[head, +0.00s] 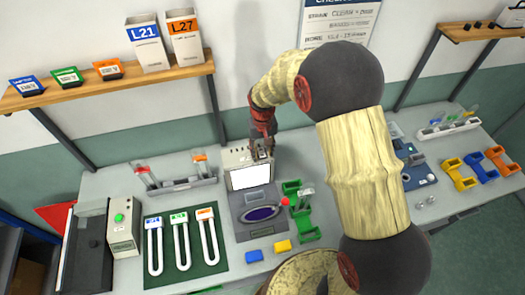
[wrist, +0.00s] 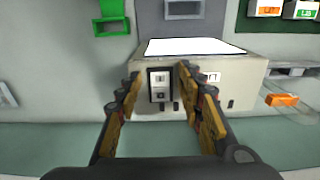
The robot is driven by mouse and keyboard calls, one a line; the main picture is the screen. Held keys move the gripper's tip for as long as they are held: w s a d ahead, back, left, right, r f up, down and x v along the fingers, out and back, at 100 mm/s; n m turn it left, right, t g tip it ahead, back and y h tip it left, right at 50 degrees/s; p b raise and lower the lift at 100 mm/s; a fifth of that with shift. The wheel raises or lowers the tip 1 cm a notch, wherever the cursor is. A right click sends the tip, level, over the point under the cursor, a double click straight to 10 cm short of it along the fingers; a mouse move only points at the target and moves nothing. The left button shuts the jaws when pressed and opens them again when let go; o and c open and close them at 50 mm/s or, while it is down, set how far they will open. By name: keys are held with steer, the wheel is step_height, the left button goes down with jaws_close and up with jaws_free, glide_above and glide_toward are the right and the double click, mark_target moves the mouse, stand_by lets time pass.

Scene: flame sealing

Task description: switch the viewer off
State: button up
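The viewer (head: 249,176) is a beige box with a bright white screen, standing at the back of the bench left of my arm. In the wrist view its top (wrist: 225,88) carries a dark-framed switch panel (wrist: 161,96) with pale rocker parts. Which way the rocker is set is too small to tell. My gripper (head: 262,151) is over the viewer's rear top. In the wrist view my gripper (wrist: 158,74) is open and empty, one finger on each side of the switch panel. I cannot tell whether the fingers touch the viewer.
A tube rack (head: 178,186) stands left of the viewer. A grey device with an oval dark window (head: 262,213) sits in front of it, with green holders (head: 305,236) to the right. A green mat (head: 155,277) bears several U-shaped tubes. A shelf (head: 120,84) hangs above left.

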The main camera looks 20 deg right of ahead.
steer(key=shift+c, duration=1.4)
jaws_close()
